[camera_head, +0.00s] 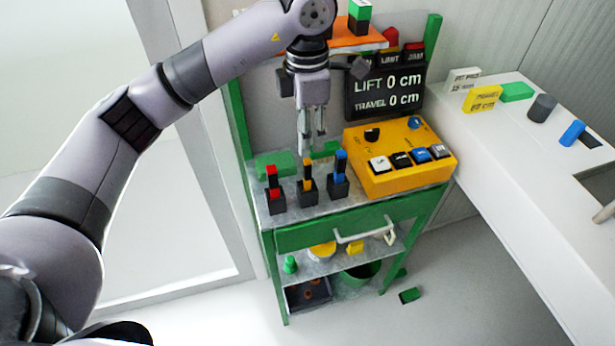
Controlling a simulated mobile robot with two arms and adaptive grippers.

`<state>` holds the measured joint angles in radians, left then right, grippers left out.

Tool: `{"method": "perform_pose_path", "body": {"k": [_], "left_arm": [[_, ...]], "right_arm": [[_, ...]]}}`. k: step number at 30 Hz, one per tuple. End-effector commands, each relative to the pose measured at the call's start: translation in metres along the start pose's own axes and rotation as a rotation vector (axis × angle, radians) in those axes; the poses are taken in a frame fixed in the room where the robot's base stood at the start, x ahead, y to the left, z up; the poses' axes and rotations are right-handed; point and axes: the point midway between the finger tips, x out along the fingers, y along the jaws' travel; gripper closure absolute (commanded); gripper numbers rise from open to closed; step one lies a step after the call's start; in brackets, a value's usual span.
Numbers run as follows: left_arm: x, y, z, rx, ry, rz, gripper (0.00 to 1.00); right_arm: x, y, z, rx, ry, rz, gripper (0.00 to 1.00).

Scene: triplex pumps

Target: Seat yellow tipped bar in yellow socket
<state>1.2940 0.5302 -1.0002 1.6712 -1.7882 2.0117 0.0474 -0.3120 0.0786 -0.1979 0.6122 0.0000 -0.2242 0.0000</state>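The yellow tipped bar (307,170) stands upright at the middle black block (308,197) on the green cart's top. Yellow shows at its tip and again low down, just above the block, which I take as the yellow socket. I cannot tell how deep the bar sits. My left gripper (312,143) points down just above the bar, its two thin fingers apart with nothing visible between them. Whether a finger touches the bar is unclear. My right gripper is not in view.
A red tipped bar (272,178) and a blue tipped bar (341,168) stand in black blocks on either side. A yellow button box (405,178) is at the right, before a black display (362,104) reading LIFT 0 cm and TRAVEL 0 cm. A white counter (500,150) extends right.

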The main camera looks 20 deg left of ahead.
Motion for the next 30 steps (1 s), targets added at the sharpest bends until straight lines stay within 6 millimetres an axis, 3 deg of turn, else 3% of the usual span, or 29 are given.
{"method": "perform_pose_path", "body": {"k": [2, 5, 12, 15, 22, 30], "left_arm": [[0.018, -0.001, 0.0, 0.0, 0.004, -0.006, 0.64], [0.037, -0.001, 0.0, 0.0, 0.003, -0.005, 0.64], [0.07, -0.001, 0.0, 0.001, 0.0, -0.002, 0.64], [0.075, -0.001, 0.0, 0.0, -0.001, -0.002, 0.64], [0.103, 0.0, -0.002, 0.0, 0.002, -0.005, 0.64], [0.127, 0.001, -0.001, 0.001, -0.002, -0.001, 0.64]], "right_arm": [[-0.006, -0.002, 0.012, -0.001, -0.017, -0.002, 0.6], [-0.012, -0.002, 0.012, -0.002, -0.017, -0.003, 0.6], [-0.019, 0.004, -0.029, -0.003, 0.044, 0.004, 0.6], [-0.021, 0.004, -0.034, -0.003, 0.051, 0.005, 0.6], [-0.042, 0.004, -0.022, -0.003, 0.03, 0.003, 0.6], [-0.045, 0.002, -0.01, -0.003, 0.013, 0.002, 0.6]]}}
